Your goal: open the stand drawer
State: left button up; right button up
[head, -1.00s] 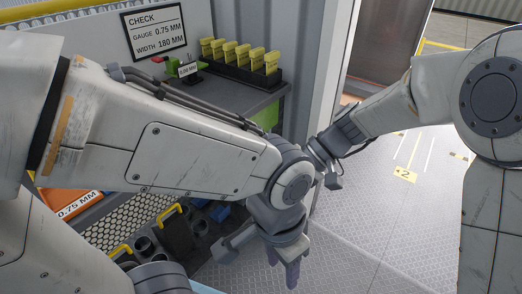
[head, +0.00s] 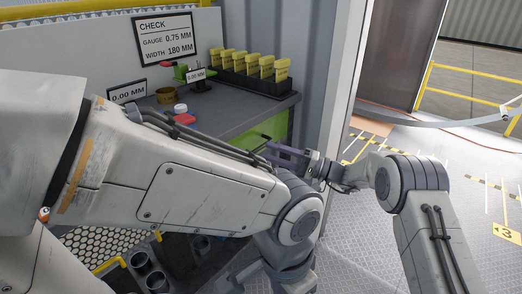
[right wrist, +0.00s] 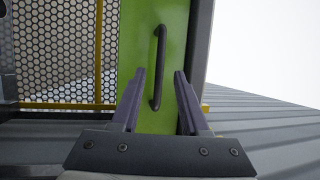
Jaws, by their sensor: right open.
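The stand drawer has a green front with a dark bar handle (right wrist: 158,68) in the right wrist view. The green front (head: 262,134) also shows partly in the head view, under the bench top and partly behind my arms. My right gripper (right wrist: 159,74) is open. In the right wrist view, its two fingers appear either side of the handle; whether they touch it cannot be told. In the head view my right gripper (head: 273,153) points left at the green front. My left gripper (head: 266,284) hangs low at the bottom edge, its fingertips cut off.
The bench top (head: 235,113) carries a black rack with several yellow pieces (head: 250,65), small gauges and a red-topped item. A perforated panel (right wrist: 62,50) with a yellow edge is left of the drawer. The floor to the right (head: 365,205) is clear.

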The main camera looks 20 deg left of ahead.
aim_at(260, 147)
jog(key=shift+s+a+r, duration=0.1)
jog(key=shift+a+r, duration=0.1)
jog(key=shift+a, duration=0.95)
jog(key=shift+a+r, duration=0.2)
jog(key=shift+a, duration=0.9)
grip_shut()
